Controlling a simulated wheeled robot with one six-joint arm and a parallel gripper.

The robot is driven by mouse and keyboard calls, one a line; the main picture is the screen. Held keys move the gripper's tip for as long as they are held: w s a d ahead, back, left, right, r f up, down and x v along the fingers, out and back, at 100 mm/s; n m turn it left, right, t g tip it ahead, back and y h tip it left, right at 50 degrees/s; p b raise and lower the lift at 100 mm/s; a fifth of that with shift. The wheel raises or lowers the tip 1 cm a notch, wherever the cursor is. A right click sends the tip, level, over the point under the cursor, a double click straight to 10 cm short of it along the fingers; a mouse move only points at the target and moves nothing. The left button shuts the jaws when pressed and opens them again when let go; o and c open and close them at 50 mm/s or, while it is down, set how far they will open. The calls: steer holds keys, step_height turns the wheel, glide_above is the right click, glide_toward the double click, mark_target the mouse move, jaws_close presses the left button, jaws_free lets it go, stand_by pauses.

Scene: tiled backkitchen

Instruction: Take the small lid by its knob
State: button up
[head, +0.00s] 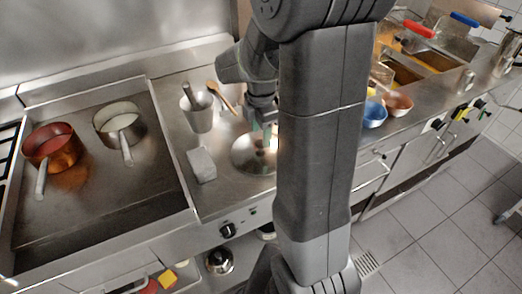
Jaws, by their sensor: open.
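A round, shiny metal lid (246,156) lies on the steel counter near its front, partly hidden on the right by my arm. My gripper (266,133) points down over the lid, with its fingers open. The fingertips are close to the lid's middle. The knob is not clear to see there, and I cannot tell whether the fingers touch it.
Left of the lid stand a metal container with utensils (199,117) and a pale block (201,164). A copper pan (53,149) and a steel pan (119,124) sit on the sunken plate further left. Blue (374,115) and brown (398,104) bowls stand to the right.

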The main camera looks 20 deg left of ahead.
mark_target(261, 142)
steer(key=shift+w+a+f, duration=0.1)
steer(key=shift+f, duration=1.65)
jaws_close()
steer(key=shift+r, duration=0.1)
